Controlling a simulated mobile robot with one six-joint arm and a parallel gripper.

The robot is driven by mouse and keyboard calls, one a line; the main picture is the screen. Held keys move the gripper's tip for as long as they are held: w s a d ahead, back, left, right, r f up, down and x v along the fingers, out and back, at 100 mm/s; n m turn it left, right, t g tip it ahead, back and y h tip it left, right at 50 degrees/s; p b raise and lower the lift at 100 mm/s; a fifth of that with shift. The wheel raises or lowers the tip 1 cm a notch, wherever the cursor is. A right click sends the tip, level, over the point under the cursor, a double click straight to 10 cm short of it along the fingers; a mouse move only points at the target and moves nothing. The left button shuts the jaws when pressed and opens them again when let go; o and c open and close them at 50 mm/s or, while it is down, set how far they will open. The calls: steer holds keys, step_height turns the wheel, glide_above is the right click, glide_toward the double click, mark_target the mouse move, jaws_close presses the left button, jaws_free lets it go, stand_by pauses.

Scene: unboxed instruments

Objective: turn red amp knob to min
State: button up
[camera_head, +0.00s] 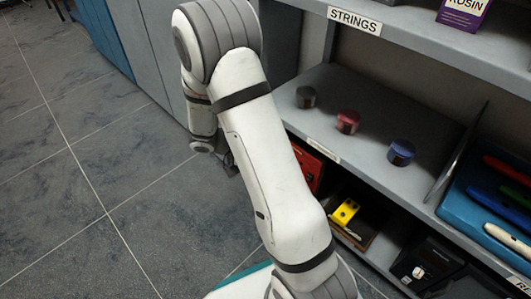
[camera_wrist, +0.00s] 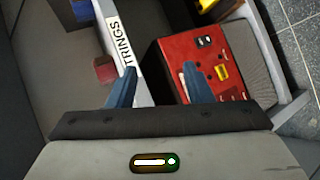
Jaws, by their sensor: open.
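The red amp (camera_wrist: 172,58) sits below the shelf edge in the wrist view, its red panel facing me. The panel carries small dark knobs, a black-and-white part (camera_wrist: 204,42) and a yellow piece (camera_wrist: 222,72); which way any knob points is too small to tell. My gripper (camera_wrist: 158,86) is open and empty, its two blue fingers apart in front of the amp. The right finger overlaps the panel in the picture and hides part of it; contact cannot be told. In the head view the amp (camera_head: 309,169) is mostly hidden behind my arm, and my gripper (camera_head: 229,165) shows partly left of it.
Grey, red (camera_head: 348,122) and blue (camera_head: 401,152) round containers stand on the shelf above the amp. A yellow object (camera_head: 345,212) and a dark device (camera_head: 428,268) are on the lower shelf, right of the amp. The tiled floor (camera_head: 90,180) at left is clear.

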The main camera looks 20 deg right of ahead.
steer(key=w+a+f+n+t+h, duration=0.1)
steer(key=w+f+t+h, duration=0.3)
steer(key=f, duration=0.5)
steer(key=w+a+f+n+t+h, duration=0.1)
steer(key=w+f+t, duration=0.55)
steer(key=f, duration=0.25)
steer(key=b+x, duration=0.2)
steer(key=x, duration=0.5)
steer(key=shift+d+b, duration=0.3)
steer(key=shift+d, duration=0.1)
steer(key=shift+r, duration=0.1)
steer(key=shift+c, duration=0.4)
steer(key=c, duration=0.9)
